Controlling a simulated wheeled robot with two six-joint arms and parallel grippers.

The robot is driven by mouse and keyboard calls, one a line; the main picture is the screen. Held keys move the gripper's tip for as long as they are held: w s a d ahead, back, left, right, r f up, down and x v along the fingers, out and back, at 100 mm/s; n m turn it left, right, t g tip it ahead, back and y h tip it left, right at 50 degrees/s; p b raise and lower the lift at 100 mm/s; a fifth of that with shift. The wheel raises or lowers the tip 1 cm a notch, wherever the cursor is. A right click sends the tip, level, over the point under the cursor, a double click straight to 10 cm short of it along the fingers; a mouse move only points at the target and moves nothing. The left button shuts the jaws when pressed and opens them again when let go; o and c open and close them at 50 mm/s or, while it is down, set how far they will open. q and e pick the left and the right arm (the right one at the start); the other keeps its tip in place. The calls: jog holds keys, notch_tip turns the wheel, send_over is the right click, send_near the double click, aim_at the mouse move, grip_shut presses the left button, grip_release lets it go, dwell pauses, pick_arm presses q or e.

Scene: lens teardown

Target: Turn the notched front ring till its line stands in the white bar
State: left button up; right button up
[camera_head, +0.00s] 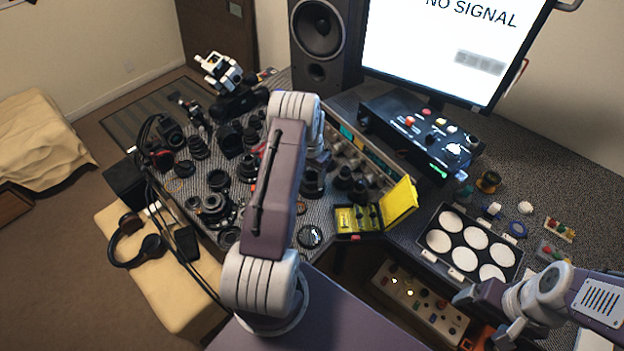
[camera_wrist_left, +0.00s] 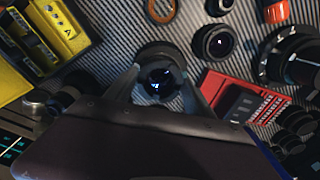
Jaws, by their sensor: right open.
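In the left wrist view a dark round lens (camera_wrist_left: 160,84) with a glossy front stands between the two fingers of my left gripper (camera_wrist_left: 162,82). The fingers meet its ring from both sides. The notch, the line and the white bar are too small or hidden to make out. In the head view my left arm covers this gripper and most of the lens. My right gripper (camera_head: 486,314) is open and empty at the lower right, left of its wrist and below the tray of white discs.
A yellow case (camera_head: 401,203) stands open near my left arm; a red block (camera_wrist_left: 228,80) lies right of the gripped lens. Several lenses and rings crowd the striped mat. A black tray (camera_head: 462,262) with white discs and a black control box (camera_head: 385,130) stand to the right.

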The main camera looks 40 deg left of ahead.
pick_arm(q)
jog(key=o, duration=0.3)
notch_tip(320, 180, up, 9)
jog(key=shift+b, duration=0.4)
